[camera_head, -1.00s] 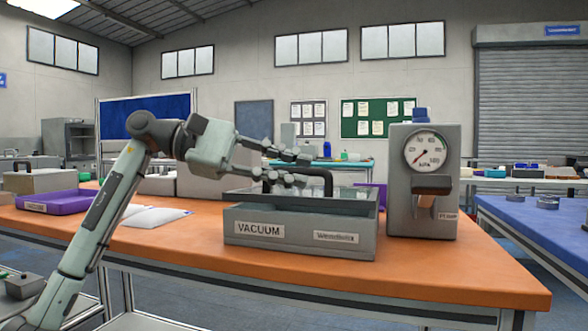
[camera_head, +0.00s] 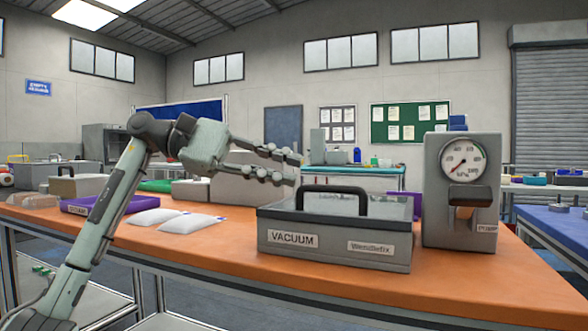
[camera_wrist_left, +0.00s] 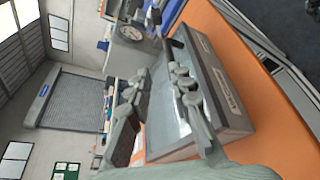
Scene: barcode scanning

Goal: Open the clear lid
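The grey vacuum box (camera_head: 335,243) stands on the orange table, its VACUUM label facing me. Its clear lid (camera_head: 385,206) lies flat on top, with a black arched handle (camera_head: 333,188) standing up from it. My left gripper (camera_head: 293,168) is open and empty, above and just left of the handle, with a visible gap in the head view. In the left wrist view the spread fingers (camera_wrist_left: 155,84) show in front of the lid's pane (camera_wrist_left: 163,105) and the box (camera_wrist_left: 212,75). My right gripper is not in view.
A grey gauge unit (camera_head: 462,190) stands close to the box's right. White pouches (camera_head: 185,223) lie to its left, with a purple tray (camera_head: 85,206) farther left. A grey block (camera_head: 245,178) stands behind my gripper. The orange table front (camera_head: 225,250) is bare.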

